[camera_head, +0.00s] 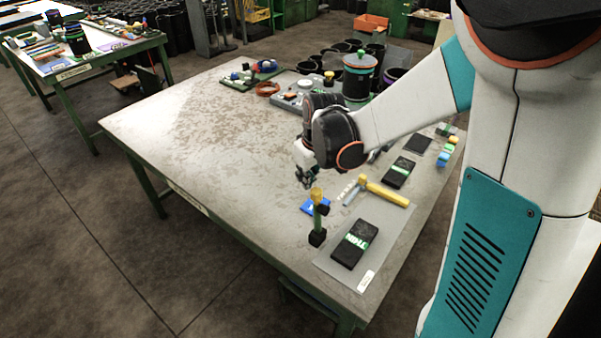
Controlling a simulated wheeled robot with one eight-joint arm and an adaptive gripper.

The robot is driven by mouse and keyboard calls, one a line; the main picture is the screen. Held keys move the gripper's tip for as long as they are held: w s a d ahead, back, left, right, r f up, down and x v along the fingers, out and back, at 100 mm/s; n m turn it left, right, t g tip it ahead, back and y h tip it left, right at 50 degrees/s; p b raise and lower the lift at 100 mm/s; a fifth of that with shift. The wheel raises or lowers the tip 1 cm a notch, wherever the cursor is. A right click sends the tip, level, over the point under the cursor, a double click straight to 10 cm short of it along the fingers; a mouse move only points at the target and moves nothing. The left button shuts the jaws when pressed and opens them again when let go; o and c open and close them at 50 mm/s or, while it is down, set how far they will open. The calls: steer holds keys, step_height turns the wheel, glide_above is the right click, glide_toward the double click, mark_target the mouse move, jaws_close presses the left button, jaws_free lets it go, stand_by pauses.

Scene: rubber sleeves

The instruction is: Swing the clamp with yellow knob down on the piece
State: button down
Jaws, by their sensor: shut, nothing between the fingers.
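The clamp with the yellow knob (317,194) stands near the front edge of the table, with a green shaft and a black foot (317,238). A dark block sits beside its upper part. My gripper (308,186) points down just above and left of the yellow knob. It is shut with nothing in it. I cannot tell whether it touches the knob. The clamp's hinge is too small to make out.
Black cups and a green-black canister (359,78) stand at the back. The table's left part (190,130) is clear.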

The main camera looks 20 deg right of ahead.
steer(key=shift+s+d, duration=0.1)
steer(key=shift+s, duration=0.25)
